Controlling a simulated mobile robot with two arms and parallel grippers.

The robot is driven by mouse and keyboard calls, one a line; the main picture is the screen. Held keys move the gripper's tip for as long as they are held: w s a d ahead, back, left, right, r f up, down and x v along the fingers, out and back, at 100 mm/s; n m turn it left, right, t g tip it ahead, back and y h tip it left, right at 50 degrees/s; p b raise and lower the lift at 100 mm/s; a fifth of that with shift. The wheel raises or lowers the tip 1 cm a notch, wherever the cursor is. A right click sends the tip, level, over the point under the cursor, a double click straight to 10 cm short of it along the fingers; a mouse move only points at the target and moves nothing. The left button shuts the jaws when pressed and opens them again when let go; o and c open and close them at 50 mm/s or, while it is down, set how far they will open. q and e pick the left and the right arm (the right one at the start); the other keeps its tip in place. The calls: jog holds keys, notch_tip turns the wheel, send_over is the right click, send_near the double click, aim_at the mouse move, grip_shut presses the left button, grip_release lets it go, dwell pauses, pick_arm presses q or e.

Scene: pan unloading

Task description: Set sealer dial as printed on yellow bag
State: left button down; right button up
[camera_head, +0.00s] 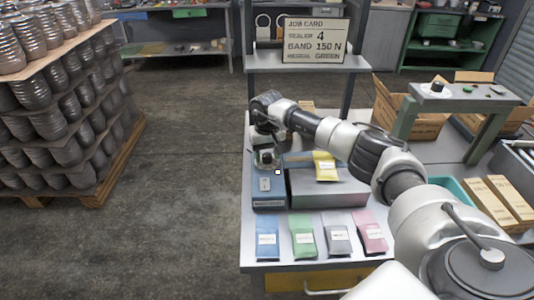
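A yellow bag (326,167) with a small white label lies on a low grey box-like unit (320,192) on the bench. The label's print is too small to read. Beside it on the left is a narrow blue-and-grey unit (268,198) with a small light plate on top. I cannot tell for sure which part is the sealer, and no dial on it is clear. My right gripper (267,163) points down over the back of the blue-and-grey unit. Its fingers are too small and dark to tell open from shut, or touching from apart. My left gripper is not in view.
Blue (267,238), green (303,237), grey (337,234) and pink bags (370,233) lie along the front edge. A job card (315,41) reads "SEALER 4, BAND 150 N". A green-legged stand (465,95) with a black knob is at right.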

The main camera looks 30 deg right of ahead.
jog(key=c, duration=0.7)
